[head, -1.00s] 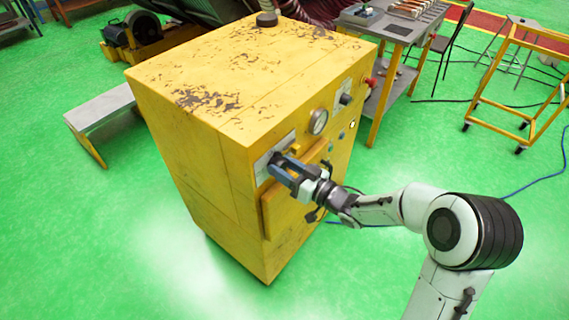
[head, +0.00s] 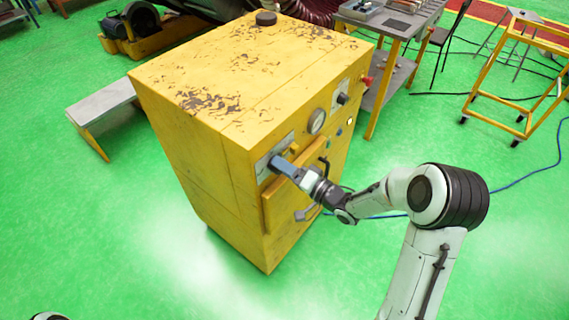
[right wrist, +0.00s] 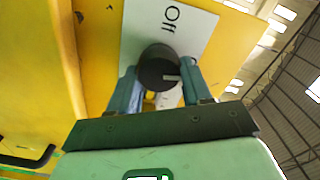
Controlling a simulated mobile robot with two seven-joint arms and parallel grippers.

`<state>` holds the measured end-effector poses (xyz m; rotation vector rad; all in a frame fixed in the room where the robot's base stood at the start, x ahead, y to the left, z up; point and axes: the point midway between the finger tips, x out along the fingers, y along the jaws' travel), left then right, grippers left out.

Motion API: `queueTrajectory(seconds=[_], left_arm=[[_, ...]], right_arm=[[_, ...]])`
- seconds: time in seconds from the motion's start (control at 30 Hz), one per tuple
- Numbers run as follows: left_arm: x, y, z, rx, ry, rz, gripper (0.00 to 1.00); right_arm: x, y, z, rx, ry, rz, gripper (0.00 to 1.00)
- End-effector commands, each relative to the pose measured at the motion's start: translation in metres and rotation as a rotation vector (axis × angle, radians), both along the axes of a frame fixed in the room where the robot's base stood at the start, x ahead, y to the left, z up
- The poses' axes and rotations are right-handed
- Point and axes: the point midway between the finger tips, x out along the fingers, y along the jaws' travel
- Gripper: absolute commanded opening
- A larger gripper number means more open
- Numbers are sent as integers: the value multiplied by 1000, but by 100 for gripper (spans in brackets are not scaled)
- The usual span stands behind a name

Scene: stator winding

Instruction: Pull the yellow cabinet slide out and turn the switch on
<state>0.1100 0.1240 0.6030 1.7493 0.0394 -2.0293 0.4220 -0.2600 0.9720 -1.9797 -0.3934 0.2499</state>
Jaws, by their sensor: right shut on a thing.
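The yellow cabinet (head: 200,150) stands upright in the middle of the head view. The black switch knob (right wrist: 158,67) sits on a pale plate (right wrist: 200,30) marked "Off" in the right wrist view. My right gripper (head: 280,162) is at the cabinet's upper front corner. Its two blue fingers (right wrist: 160,88) are shut on the knob, one on each side. A small yellow piece (head: 293,148) projects beside the plate; I cannot tell whether it is the slide. Below is a yellow front panel (head: 270,212). My left gripper is not in view.
A gauge (head: 317,121), a dark knob (head: 342,99) and a red button (head: 367,80) are farther along the front. A workbench (head: 400,25) stands behind right, a yellow frame cart (head: 515,70) at far right. The green floor in front is clear.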

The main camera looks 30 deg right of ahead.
Motion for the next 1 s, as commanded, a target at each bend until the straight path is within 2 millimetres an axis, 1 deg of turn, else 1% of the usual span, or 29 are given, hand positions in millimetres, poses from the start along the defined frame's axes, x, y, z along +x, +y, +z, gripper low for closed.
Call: queueTrajectory(seconds=[0.03,0.2,0.4,0.97,1.0], left_arm=[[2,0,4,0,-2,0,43],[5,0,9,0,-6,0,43],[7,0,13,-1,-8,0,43],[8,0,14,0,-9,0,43],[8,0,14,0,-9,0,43]], right_arm=[[0,0,0,31,15,0,18],[0,0,0,120,52,0,18],[0,0,-1,185,79,0,18],[0,0,-2,215,90,0,18],[0,0,-2,215,90,0,52]])
